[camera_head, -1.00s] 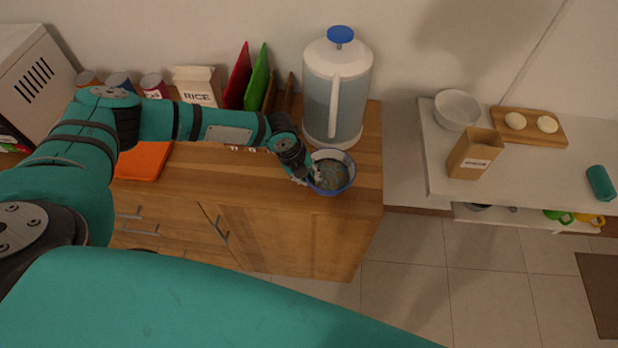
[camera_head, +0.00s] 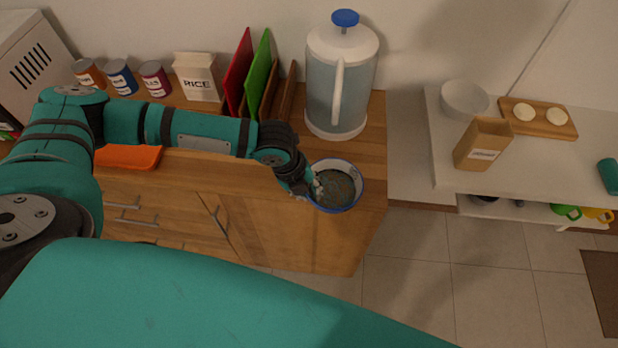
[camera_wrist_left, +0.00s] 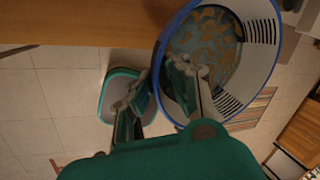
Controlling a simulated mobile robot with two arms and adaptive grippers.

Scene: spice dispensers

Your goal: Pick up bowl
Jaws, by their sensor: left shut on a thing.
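The bowl (camera_head: 351,203) is white with a blue rim and a patterned brown and blue-grey inside. It is at the front right corner of the wooden counter, over its front edge; I cannot tell how high it is. It also shows large in the left wrist view (camera_wrist_left: 258,72). My left gripper (camera_head: 315,188) is shut on the bowl's left rim. In the left wrist view one finger of the gripper (camera_wrist_left: 165,92) reaches inside the bowl and the other is outside it. My right gripper is not in view.
A large clear dispenser (camera_head: 338,85) with a blue knob stands close behind the bowl. Red and green boards (camera_head: 258,72), a rice carton (camera_head: 197,77) and several cans stand further left. A white table (camera_head: 590,135) with another bowl (camera_head: 465,99) is at right.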

